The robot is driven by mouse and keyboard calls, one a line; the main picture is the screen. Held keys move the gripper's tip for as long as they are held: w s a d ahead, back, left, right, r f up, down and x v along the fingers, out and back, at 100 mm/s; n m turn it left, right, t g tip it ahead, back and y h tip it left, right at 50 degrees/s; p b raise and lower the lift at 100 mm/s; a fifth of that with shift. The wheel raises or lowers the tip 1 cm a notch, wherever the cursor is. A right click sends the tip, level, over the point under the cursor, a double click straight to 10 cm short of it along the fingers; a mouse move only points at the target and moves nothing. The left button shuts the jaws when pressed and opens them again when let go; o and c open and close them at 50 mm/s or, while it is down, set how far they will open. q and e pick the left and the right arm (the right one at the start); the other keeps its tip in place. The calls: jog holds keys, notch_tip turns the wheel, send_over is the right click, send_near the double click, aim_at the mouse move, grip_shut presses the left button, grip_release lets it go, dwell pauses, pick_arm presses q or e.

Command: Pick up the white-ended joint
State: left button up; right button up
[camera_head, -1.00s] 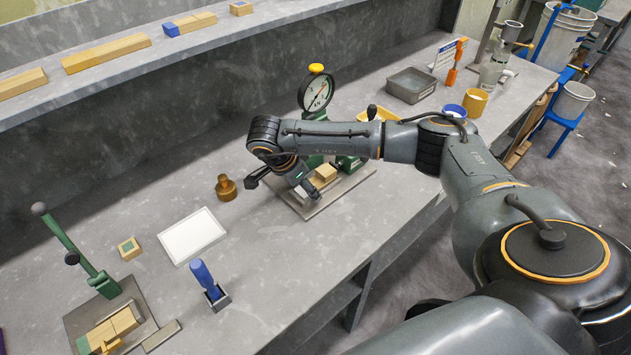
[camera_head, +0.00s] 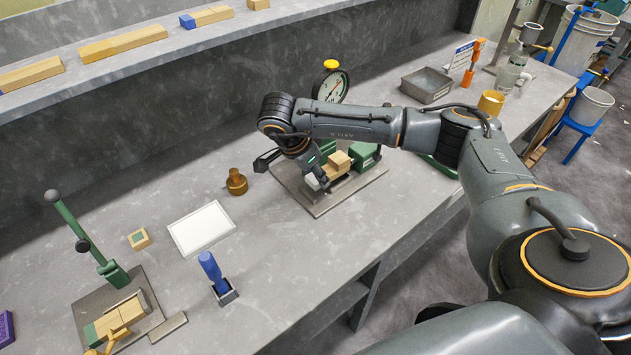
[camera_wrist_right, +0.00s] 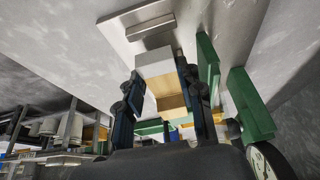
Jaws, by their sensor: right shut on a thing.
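The white-ended joint (camera_wrist_right: 158,62) is a pale wooden piece with a white end. In the right wrist view it sits between the two dark fingers of my right gripper (camera_wrist_right: 159,88), which is shut on it. In the head view, my right gripper (camera_head: 322,177) is over the grey base plate of the green press, and the joint's wood (camera_head: 338,161) shows beside the fingers. The gripper partly hides the joint, and I cannot tell whether it is clear of the press. My left gripper is not in view.
Green press blocks (camera_head: 365,156) and a dial gauge (camera_head: 331,86) stand close by. A brass weight (camera_head: 236,182), a white sheet (camera_head: 201,228), a blue-handled tool (camera_head: 212,270) and a green lever press (camera_head: 90,242) are to the left. A shelf with wooden bars runs behind.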

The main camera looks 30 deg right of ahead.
jog(key=s+d+r+p, duration=0.1)
jog(key=s+r+p, duration=0.2)
jog(key=s+r, duration=1)
jog(key=shift+s+r, duration=0.35)
jog(key=shift+r, duration=0.35)
